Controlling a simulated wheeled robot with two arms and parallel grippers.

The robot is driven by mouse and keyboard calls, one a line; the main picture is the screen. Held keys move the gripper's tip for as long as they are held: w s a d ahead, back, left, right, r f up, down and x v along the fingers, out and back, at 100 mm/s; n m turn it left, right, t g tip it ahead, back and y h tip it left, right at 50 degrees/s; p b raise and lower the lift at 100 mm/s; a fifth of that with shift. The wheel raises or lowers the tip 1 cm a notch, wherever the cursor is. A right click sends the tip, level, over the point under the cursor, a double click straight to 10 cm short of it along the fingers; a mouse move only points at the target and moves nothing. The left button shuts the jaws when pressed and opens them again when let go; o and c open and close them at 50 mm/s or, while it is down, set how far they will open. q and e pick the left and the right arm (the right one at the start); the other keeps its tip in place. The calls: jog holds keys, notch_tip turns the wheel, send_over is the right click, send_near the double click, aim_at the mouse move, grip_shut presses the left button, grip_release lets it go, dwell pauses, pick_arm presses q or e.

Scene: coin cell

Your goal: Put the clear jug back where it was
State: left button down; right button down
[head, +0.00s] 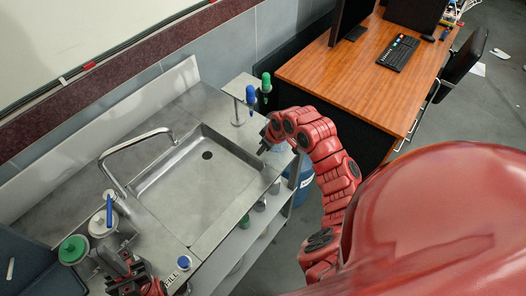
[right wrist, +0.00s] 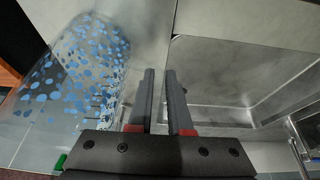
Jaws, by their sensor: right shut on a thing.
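The clear jug (right wrist: 75,80), see-through with blue dots, fills the left of the right wrist view. My right gripper (right wrist: 160,80) is beside it with its fingers close together, shut on the jug; the gripped part is hard to make out. In the head view my right gripper (head: 267,138) is at the sink's right end, and the jug is mostly hidden by my arm there. My left gripper (head: 122,272) is low at the left, near the counter's front; its finger gap is unclear.
The steel sink (head: 200,185) is empty, with a tap (head: 135,150) at its left. A small stand (head: 240,90) holds green and blue-topped items behind my right gripper. Green-lidded (head: 73,249) and white jars crowd the left counter. A wooden desk (head: 350,75) stands to the right.

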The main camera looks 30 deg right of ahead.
jog(key=shift+r, duration=0.1)
jog(key=c, duration=0.8)
grip_release()
jog(key=shift+c, duration=0.2)
jog(key=shift+r, duration=0.1)
jog(key=shift+s+d+r, duration=0.1)
jog(key=shift+s+r, duration=0.05)
jog(key=shift+r, duration=0.25)
jog(key=b+v, duration=0.2)
jog(key=v, duration=0.9)
